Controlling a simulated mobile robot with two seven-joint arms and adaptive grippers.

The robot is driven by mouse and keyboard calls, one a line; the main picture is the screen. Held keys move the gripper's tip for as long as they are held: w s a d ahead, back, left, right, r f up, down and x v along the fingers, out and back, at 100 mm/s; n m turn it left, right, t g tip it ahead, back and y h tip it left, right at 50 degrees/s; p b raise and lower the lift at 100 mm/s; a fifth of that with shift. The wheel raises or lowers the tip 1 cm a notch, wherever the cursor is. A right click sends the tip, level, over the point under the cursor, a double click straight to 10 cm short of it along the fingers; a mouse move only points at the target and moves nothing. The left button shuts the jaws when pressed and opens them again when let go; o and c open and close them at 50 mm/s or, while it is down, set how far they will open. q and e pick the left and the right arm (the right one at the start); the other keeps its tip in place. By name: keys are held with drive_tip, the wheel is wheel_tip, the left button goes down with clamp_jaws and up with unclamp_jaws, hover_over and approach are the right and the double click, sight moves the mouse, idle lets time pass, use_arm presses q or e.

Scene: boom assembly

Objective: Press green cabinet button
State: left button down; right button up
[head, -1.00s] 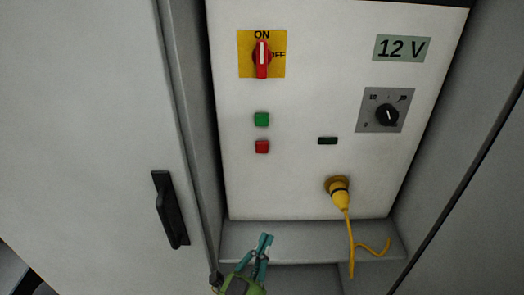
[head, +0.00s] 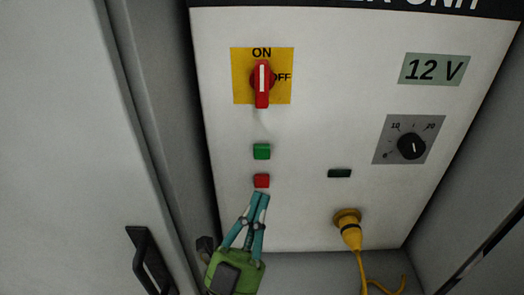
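My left gripper (head: 262,195) has a green body and teal fingers. Its fingertips are close together and point up, just below the red button in the picture. They look empty, and I cannot tell whether they touch the panel. The green button is fully visible. My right gripper is not in view.
A dial (head: 411,146) and a 12 V label (head: 434,69) are at the panel's right. A dark indicator (head: 339,173) sits above a yellow plug (head: 348,220) with a hanging cable. A cabinet door with a black handle (head: 149,262) stands open at the left.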

sight(262, 152)
use_arm(q)
drive_tip(key=w+b, duration=0.1)
drive_tip(key=w, duration=0.8)
drive_tip(key=shift+w+b, duration=0.1)
drive_tip(key=shift+b, duration=0.2)
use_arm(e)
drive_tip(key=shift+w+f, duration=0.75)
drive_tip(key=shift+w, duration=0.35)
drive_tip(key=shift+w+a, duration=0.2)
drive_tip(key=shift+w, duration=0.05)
use_arm(q)
drive_tip(key=shift+w, duration=0.15)
drive_tip(key=shift+w, duration=0.3)
